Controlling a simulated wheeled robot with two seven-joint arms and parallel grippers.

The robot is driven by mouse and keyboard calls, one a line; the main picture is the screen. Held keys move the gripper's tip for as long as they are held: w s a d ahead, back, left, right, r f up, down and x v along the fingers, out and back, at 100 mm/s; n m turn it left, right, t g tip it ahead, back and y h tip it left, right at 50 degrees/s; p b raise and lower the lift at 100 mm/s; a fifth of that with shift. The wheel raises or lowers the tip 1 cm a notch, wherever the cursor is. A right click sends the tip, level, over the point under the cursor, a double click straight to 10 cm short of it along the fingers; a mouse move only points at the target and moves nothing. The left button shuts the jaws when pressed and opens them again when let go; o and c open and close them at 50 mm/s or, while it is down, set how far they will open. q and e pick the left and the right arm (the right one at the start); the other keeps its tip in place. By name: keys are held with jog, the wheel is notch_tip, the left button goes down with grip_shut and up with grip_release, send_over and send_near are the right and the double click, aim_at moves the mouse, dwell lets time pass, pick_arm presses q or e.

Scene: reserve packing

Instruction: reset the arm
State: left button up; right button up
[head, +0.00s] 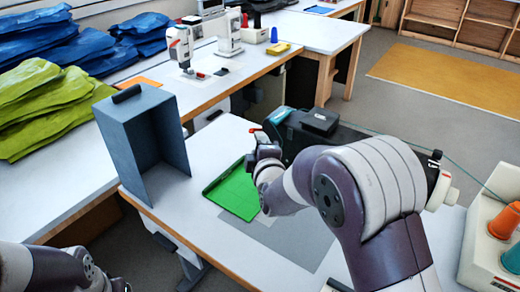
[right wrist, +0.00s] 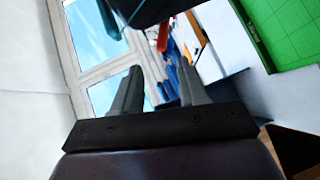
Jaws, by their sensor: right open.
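My right arm reaches over the work table (head: 190,222) from the lower right. Its gripper (head: 262,148) is above the table in the head view, near the far side of a green mat (head: 236,192). In the right wrist view the two fingers of my right gripper (right wrist: 160,88) stand apart with nothing between them. My left arm shows only in the lower left corner of the head view, and its gripper is outside the frame.
A grey-blue open box (head: 143,138) stands on the table's left side. A dark machine (head: 320,128) is behind my right gripper. Thread cones (head: 505,220) stand at the right edge. Green bags (head: 45,110) and blue bags (head: 50,45) lie on the left table.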

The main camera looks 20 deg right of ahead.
jog(key=shift+s, duration=0.45)
